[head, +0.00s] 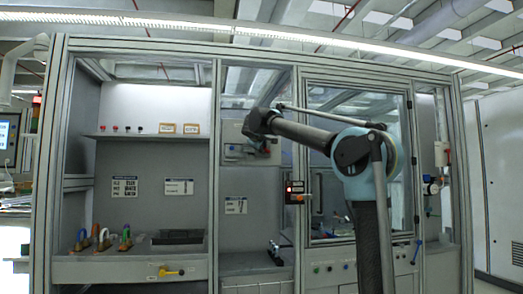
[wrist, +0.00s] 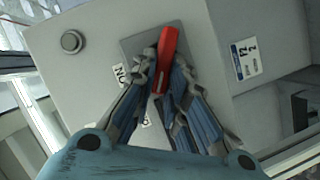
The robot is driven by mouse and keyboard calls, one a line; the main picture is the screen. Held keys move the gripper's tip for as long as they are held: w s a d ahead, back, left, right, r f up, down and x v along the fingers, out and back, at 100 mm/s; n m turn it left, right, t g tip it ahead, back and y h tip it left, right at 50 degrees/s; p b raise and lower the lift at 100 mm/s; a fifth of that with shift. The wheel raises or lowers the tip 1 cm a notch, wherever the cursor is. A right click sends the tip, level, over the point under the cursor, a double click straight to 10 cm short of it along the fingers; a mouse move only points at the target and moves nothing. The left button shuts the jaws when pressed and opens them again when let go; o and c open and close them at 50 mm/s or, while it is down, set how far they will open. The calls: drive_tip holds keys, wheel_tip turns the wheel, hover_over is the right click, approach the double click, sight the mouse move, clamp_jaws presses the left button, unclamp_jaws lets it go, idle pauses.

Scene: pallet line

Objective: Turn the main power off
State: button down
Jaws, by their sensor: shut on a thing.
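The main power switch is a red handle (wrist: 167,62) on a dark grey plate (wrist: 133,47), on the face of a light grey box (wrist: 80,85). In the wrist view the handle points up, its top leaning slightly right. My gripper (wrist: 163,78) has its fingers on both sides of the handle and is shut on it. A small white label (wrist: 119,75) is left of the plate; the fingers partly hide another below. In the head view the box (head: 233,150) is on the cabinet's back wall, and my arm hides the handle.
A round button (wrist: 73,41) is on the box at upper left. A sticker (wrist: 245,59) is on the surface to the right. Padlocks (head: 103,238) stand at left.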

drive_tip(key=n, duration=0.1)
drive_tip(key=f+n+t, duration=0.1)
drive_tip(key=n, duration=0.1)
drive_tip(key=n+t+h, duration=0.1)
drive_tip(key=n, duration=0.1)
drive_tip(key=shift+s+a+f, duration=0.1)
drive_tip(key=shift+a+f, duration=0.05)
drive_tip(key=shift+f, duration=0.1)
idle(0.4)
drive_tip(key=c, duration=1.6)
unclamp_jaws()
drive_tip(key=s+a, duration=0.1)
drive_tip(key=s, duration=1)
drive_tip(key=shift+s+a, duration=0.2)
drive_tip(key=shift+s, duration=0.15)
